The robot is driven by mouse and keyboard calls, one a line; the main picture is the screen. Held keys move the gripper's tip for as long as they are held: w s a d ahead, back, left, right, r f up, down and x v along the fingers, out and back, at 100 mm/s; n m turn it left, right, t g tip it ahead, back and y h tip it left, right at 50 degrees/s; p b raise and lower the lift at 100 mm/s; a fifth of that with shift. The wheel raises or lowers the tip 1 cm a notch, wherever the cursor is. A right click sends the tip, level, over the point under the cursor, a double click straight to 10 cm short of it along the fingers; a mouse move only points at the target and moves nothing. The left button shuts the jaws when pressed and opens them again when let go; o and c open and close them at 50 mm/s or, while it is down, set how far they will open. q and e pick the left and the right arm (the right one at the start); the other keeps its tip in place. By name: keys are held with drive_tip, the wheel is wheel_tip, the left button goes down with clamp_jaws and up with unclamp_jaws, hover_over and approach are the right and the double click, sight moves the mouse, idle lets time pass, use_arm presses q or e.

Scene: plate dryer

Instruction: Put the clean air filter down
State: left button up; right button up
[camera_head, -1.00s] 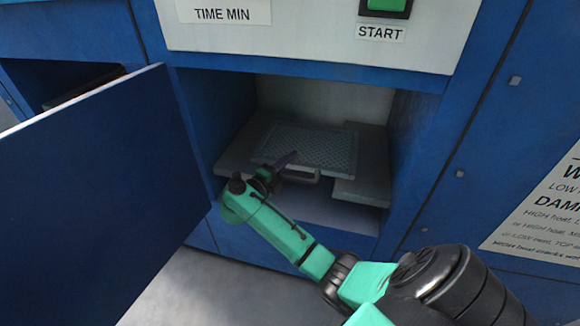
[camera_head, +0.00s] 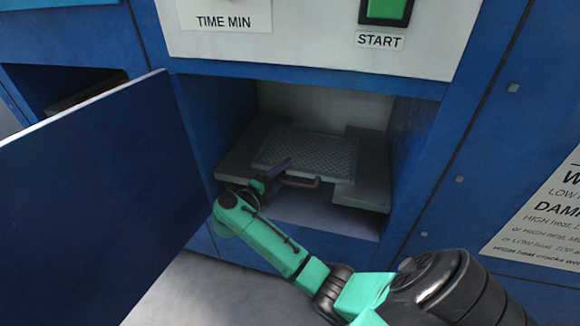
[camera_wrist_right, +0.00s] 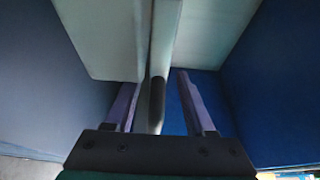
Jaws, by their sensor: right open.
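The air filter (camera_head: 310,152) is a flat grey panel with a perforated top and a bar handle (camera_head: 302,183) at its front. It lies on the grey shelf (camera_head: 362,192) inside the open blue dryer compartment. My right gripper (camera_head: 276,172) is open at the left end of the handle. In the right wrist view, the dark handle (camera_wrist_right: 157,95) shows between the two spread fingers of my right gripper (camera_wrist_right: 160,82), with gaps on both sides. My left gripper is not in view.
The open blue door (camera_head: 90,200) stands to the left of the compartment. The blue right wall (camera_head: 413,150) bounds the opening. Above it is a white panel with a green start button (camera_head: 387,8). Another open bay (camera_head: 75,85) is at the far left.

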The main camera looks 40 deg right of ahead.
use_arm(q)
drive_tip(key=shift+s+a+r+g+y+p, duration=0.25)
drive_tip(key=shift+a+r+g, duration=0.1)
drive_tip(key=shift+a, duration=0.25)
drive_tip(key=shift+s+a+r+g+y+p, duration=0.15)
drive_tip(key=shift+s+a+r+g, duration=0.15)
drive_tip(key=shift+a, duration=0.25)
use_arm(e)
drive_tip(key=v, duration=0.9)
drive_tip(key=shift+a, duration=0.2)
drive_tip(key=shift+r, duration=0.1)
